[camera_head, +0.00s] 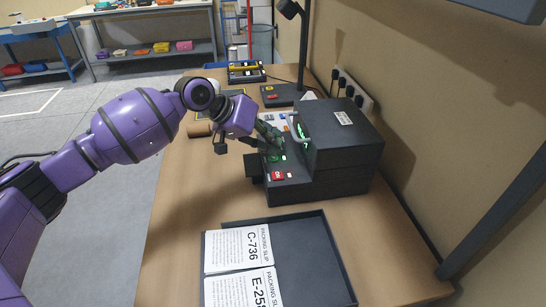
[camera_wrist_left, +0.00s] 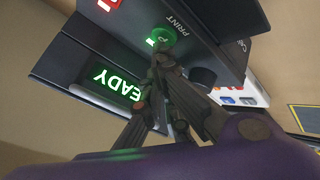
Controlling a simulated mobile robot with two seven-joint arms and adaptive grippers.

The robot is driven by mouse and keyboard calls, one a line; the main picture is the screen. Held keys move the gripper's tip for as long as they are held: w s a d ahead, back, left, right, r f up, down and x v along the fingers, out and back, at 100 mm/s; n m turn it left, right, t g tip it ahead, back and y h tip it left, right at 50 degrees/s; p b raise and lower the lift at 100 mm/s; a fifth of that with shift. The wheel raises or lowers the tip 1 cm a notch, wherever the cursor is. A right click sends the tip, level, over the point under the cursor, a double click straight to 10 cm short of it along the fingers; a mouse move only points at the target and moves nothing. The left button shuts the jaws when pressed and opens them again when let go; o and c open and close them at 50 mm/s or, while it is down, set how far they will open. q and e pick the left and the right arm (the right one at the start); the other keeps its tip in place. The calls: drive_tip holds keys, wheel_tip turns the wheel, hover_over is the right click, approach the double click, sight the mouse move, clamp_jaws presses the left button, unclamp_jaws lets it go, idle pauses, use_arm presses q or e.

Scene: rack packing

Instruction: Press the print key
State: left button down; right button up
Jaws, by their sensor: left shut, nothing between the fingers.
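The dark printer (camera_head: 345,150) stands on the wooden bench. Its green, lit print key (camera_wrist_left: 161,36) is beside the word PRINT in the left wrist view; it also shows as a green spot in the head view (camera_head: 274,158). The display (camera_wrist_left: 116,82) glows green and partly reads "READY", upside down in the wrist view. My left gripper (camera_head: 274,148) is shut and empty, its fingertips (camera_wrist_left: 162,56) right at the print key. I cannot tell whether they touch it. My right gripper is not in view.
A red key (camera_head: 277,175) is on the same panel, nearer the front. A black tray (camera_head: 318,262) with packing slips (camera_head: 238,250) lies in front of the printer. A lamp post (camera_head: 303,55) and a wall socket strip (camera_head: 352,90) are behind. Bare bench (camera_head: 175,225) is at left.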

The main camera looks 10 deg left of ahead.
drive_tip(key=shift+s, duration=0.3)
use_arm(q)
drive_tip(key=shift+f, duration=0.2)
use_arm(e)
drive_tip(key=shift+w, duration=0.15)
use_arm(q)
drive_tip(key=shift+f, duration=0.2)
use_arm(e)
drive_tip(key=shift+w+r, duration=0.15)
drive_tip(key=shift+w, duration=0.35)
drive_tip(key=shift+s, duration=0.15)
use_arm(q)
drive_tip(key=shift+r, duration=0.15)
drive_tip(key=shift+r+p, duration=0.6)
drive_tip(key=shift+r, duration=0.05)
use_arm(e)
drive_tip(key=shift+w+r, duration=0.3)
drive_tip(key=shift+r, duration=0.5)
